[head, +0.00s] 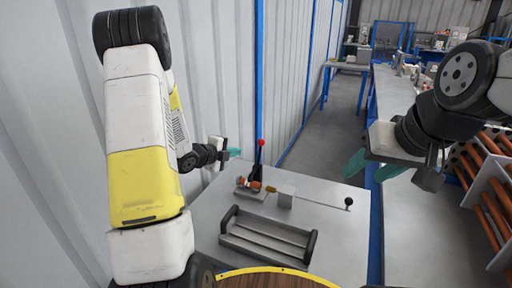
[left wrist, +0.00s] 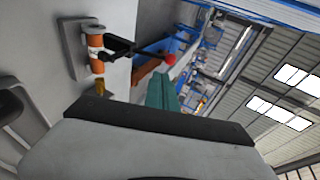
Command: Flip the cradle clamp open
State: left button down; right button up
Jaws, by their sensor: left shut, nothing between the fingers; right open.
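The clamp (head: 256,178) stands on the grey table, with orange parts on a small plate and a black lever that points up to a red tip (head: 261,143). In the left wrist view the orange-bodied clamp (left wrist: 95,45) is at upper left, and its black lever runs right to the red tip (left wrist: 170,59). My left gripper (head: 234,152) is shut and empty, left of the lever in the head view. Its teal fingers (left wrist: 162,92) appear close to the red tip; contact cannot be told. My right gripper (head: 372,167) is open and empty, right of the table.
A grey cradle-like tray (head: 268,246) with raised ends lies in front of the clamp. A pale block (head: 286,195) with a thin rod ending in a black ball (head: 348,202) is right of the clamp. A corrugated wall stands close on the left. Orange tubes (head: 490,190) sit in a rack at right.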

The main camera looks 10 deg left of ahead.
aim_at(260, 149)
pick_arm(q)
jog(key=x, duration=1.3)
jog(key=shift+w+d+f, duration=0.15)
jog(key=shift+w+f, duration=0.05)
jog(key=shift+w, duration=0.05)
